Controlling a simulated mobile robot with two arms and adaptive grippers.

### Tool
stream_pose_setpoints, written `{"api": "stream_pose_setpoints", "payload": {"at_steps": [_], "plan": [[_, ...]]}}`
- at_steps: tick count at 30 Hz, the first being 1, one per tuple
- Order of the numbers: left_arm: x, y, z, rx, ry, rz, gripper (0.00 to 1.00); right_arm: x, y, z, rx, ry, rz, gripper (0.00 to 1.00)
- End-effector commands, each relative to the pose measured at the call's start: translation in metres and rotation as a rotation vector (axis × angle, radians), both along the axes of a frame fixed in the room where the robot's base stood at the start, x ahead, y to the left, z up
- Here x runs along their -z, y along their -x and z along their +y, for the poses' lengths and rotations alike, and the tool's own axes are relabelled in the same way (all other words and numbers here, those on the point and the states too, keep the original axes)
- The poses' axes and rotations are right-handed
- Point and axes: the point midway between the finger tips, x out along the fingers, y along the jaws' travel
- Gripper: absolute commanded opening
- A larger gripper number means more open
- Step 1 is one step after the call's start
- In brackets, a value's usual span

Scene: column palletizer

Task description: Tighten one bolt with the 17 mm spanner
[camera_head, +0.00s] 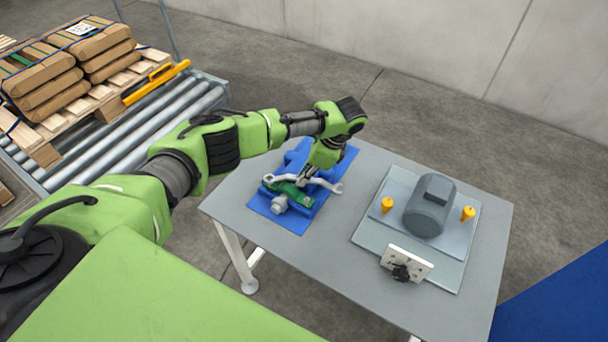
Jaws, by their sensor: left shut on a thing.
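My left arm reaches in from the left over the grey table, and its gripper (308,174) points down above a blue mat (263,208). It is shut on a silver spanner (326,184), whose ends stick out on both sides of the fingers. The size mark on the spanner is too small to read. Two yellow-orange bolts stand on a light plate, one left (387,204) and one right (468,213) of a dark grey motor (430,203). The spanner is well to the left of both bolts. My right gripper is out of view.
A green tool (292,195) and a grey round-ended part (279,204) lie on the mat below the spanner. The table (330,250) is bare between mat and plate. A roller conveyor with loaded pallet is at left.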

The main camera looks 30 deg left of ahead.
Motion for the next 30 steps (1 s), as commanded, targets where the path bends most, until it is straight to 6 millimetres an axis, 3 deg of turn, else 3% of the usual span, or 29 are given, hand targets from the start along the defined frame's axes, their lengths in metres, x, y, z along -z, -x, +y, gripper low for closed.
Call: {"api": "stream_pose_setpoints", "payload": {"at_steps": [30], "plan": [[0.008,-0.0002,0.0001,0.0,0.0,-0.001,0.0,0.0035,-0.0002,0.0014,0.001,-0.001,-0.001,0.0]]}}
